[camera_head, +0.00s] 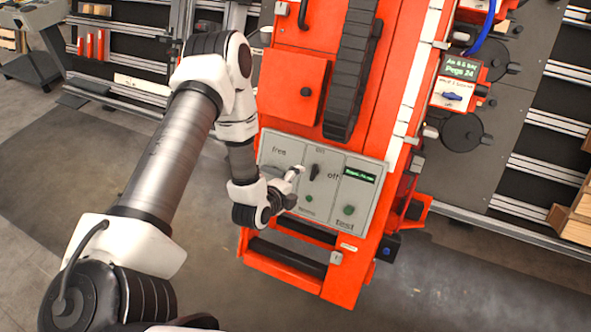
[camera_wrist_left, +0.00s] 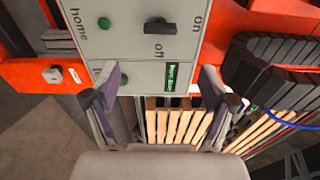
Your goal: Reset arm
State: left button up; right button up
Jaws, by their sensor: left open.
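A grey control panel (camera_head: 322,215) is set in the front of the orange machine. It carries a dark on/off knob (camera_head: 314,171), a green button (camera_head: 309,198) above small lettering, another green button (camera_head: 348,210) and a small lit display (camera_head: 359,175). In the left wrist view the knob (camera_wrist_left: 160,25) and the green button by "home" (camera_wrist_left: 103,23) are clear. My left gripper (camera_head: 291,186) is in front of the panel's left part, open and empty. Its two fingers (camera_wrist_left: 163,88) stand apart, the display (camera_wrist_left: 178,77) showing between them. Contact cannot be told. My right gripper is out of view.
An orange box door (camera_head: 293,85) and a black cable chain (camera_head: 352,70) are above the panel. A gauge unit with a blue valve (camera_head: 452,96) is at right. Black bars (camera_head: 287,257) run below. Grey floor (camera_head: 455,285) is free at lower right.

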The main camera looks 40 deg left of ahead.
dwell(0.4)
pick_arm(q)
jog(key=s+d+f+n+g+h, duration=0.25)
jog(key=s+d+f+g, duration=0.55)
jog(key=s+d, duration=0.5)
jog(key=s+f+n+g, duration=0.2)
jog(key=s+n+g, duration=0.2)
jog(key=s+n, duration=0.9)
jog(key=shift+s+a+f+n+y, duration=0.25)
jog(key=shift+a+n+y, duration=0.15)
jog(key=shift+n, duration=0.25)
